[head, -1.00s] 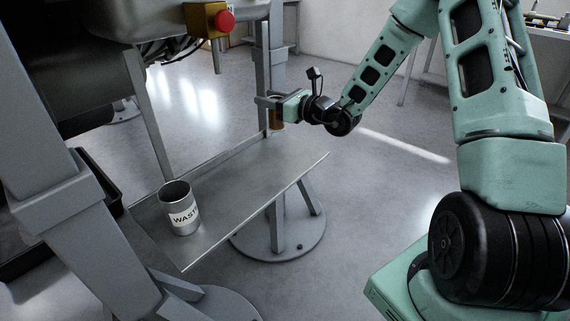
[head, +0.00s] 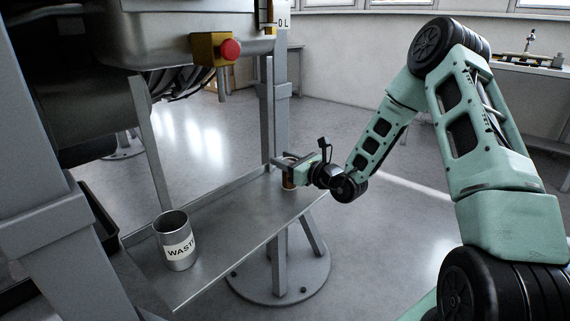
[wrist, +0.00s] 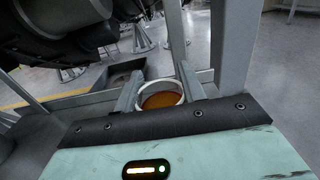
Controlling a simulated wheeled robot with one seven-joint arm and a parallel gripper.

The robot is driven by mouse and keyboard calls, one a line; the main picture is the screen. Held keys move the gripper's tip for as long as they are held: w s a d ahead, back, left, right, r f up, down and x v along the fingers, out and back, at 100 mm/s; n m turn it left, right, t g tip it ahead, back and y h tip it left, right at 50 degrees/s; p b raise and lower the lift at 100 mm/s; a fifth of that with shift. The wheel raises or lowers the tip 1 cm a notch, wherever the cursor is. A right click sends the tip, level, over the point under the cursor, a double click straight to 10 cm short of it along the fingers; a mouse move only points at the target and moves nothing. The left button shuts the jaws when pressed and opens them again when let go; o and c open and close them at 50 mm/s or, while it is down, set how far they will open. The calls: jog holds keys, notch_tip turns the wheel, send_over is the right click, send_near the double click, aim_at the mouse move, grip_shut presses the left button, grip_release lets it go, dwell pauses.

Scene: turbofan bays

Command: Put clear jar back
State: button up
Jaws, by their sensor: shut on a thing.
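The clear jar (head: 289,178) holds something amber-brown and stands upright between the fingers of my gripper (head: 284,163). It is at the far right end of the grey metal shelf (head: 235,225), next to a grey post. I cannot tell whether its base touches the shelf. In the wrist view, the jar's pale round rim and amber inside (wrist: 162,98) show between the two fingers of my gripper (wrist: 158,88). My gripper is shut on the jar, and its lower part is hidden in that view.
A metal can labelled WASTE (head: 175,241) stands at the shelf's near left end. The shelf between can and jar is bare. A grey post (head: 281,120) rises behind the jar. A yellow box with a red button (head: 229,49) hangs above the shelf.

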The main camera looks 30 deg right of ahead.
jog(key=shift+f, duration=0.15)
jog(key=o, duration=1.1)
